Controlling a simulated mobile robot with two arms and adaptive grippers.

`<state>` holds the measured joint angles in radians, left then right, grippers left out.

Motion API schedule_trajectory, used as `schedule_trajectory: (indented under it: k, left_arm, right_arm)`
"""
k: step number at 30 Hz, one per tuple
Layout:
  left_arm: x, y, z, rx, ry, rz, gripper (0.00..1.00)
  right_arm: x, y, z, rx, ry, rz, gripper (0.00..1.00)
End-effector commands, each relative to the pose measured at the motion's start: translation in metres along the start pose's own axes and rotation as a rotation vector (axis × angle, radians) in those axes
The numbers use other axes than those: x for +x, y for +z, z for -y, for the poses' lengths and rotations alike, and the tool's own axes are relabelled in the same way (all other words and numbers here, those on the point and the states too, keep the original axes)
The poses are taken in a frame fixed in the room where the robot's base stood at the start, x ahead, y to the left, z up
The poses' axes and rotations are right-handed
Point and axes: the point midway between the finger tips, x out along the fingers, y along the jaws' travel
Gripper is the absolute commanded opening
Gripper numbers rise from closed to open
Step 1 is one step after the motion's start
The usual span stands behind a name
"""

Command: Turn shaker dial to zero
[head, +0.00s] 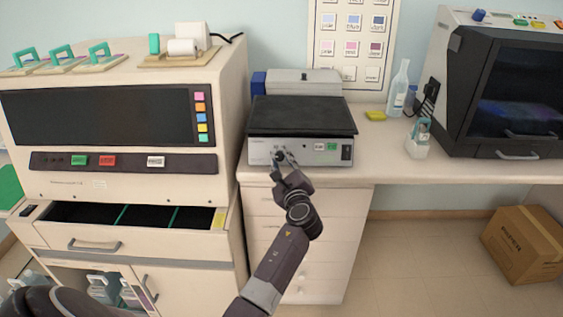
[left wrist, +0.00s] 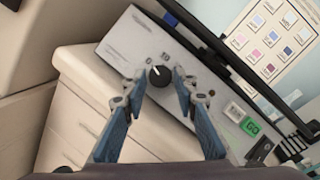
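The shaker (head: 303,117) is a flat light-grey box with a dark top platform, standing on the bench. Its black round dial (left wrist: 159,76) is on the front panel, with a pale pointer line slanting to the upper left in the left wrist view. My left gripper (left wrist: 159,80) is open, with one blue finger on each side of the dial and gaps visible; contact is not clear. In the head view the left gripper (head: 279,159) is at the panel's left part and largely hides the dial. My right gripper is not in view.
A green display (left wrist: 249,125) and a dark switch (head: 346,152) are right of the dial. A large stainer (head: 120,170) with an open drawer (head: 125,217) stands left. A wash bottle (head: 399,88) and a dark-windowed cabinet (head: 505,90) are on the bench to the right.

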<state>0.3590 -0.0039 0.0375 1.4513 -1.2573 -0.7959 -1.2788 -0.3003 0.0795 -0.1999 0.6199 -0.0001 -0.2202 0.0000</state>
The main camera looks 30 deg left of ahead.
Motion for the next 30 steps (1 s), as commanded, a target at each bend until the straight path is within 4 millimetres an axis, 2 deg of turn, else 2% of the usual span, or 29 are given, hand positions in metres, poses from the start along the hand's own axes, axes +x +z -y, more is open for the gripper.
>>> schedule_trajectory:
  k: [3, 10, 14, 17, 27, 30]
  left_arm:
    - [0.0, 0.0, 0.0, 0.001, 0.0, 0.0, 0.39]
    - [0.0, 0.0, 0.0, 0.002, -0.001, 0.0, 0.39]
    - [-0.008, -0.001, 0.0, 0.002, -0.002, -0.001, 0.39]
    - [-0.022, -0.001, 0.0, 0.002, -0.001, -0.001, 0.39]
    - [-0.093, -0.001, -0.001, 0.0, 0.0, -0.002, 0.39]
    - [-0.107, -0.001, -0.001, 0.002, 0.0, -0.002, 0.39]
  right_arm:
    - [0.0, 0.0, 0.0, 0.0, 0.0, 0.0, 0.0]
    - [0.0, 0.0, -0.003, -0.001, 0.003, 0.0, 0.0]
    - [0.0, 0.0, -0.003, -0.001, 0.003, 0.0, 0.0]
    - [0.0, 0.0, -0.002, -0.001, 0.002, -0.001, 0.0]
    - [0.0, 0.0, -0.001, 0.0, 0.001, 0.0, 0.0]
    - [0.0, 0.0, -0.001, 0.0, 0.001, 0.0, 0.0]
